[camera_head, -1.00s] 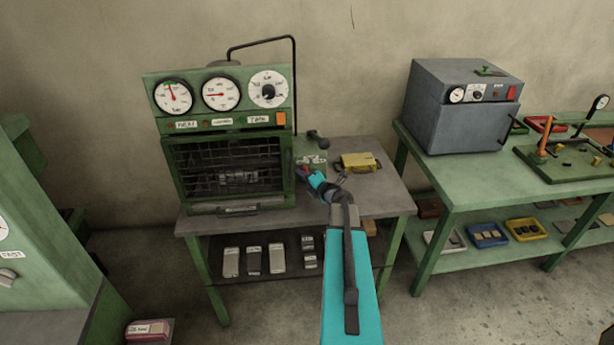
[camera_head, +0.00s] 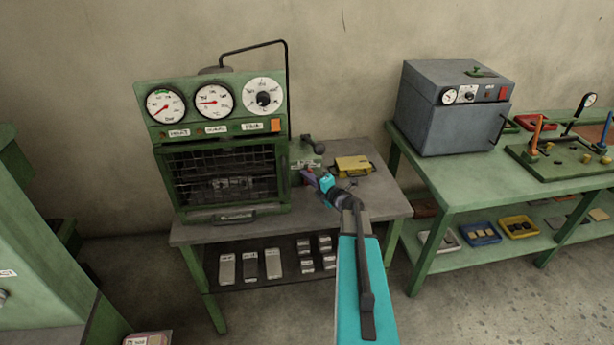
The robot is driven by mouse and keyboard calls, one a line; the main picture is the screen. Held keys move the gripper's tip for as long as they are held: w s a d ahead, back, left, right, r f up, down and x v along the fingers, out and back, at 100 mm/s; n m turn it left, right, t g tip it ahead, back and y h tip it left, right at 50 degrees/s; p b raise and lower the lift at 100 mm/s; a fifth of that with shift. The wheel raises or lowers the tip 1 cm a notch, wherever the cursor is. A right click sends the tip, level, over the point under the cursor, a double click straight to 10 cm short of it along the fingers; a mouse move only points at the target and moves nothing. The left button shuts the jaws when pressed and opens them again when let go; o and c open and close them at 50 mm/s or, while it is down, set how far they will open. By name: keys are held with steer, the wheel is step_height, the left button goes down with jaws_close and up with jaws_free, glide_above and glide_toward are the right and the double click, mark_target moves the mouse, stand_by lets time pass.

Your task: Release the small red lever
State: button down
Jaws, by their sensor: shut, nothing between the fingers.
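The green cabinet machine (camera_head: 222,126) with a dark mesh front stands on a grey-topped bench. My gripper (camera_head: 306,176) is at the machine's right side, by a small green side box (camera_head: 306,156) with a white label. The gripper is shut and empty. A reddish patch shows at the fingertips, but I cannot make out the small red lever apart from the gripper, nor whether they touch. The left gauge (camera_head: 165,105) has its red needle pointing down-left. The middle gauge (camera_head: 214,101) needle points left.
A black-handled knob (camera_head: 313,143) sticks out above my gripper. A yellow case (camera_head: 353,166) lies on the bench (camera_head: 375,205) to the right. A grey oven (camera_head: 455,108) stands on a green table (camera_head: 480,185). Open floor lies between the two.

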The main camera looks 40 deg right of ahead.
steer(key=shift+s+d, duration=0.4)
steer(key=shift+d, duration=0.25)
steer(key=shift+s+d+f+p, duration=0.3)
steer(key=shift+d+p, duration=0.1)
steer(key=shift+d, duration=0.2)
steer(key=shift+s+d, duration=0.1)
steer(key=shift+d, duration=0.05)
steer(key=shift+s, duration=0.1)
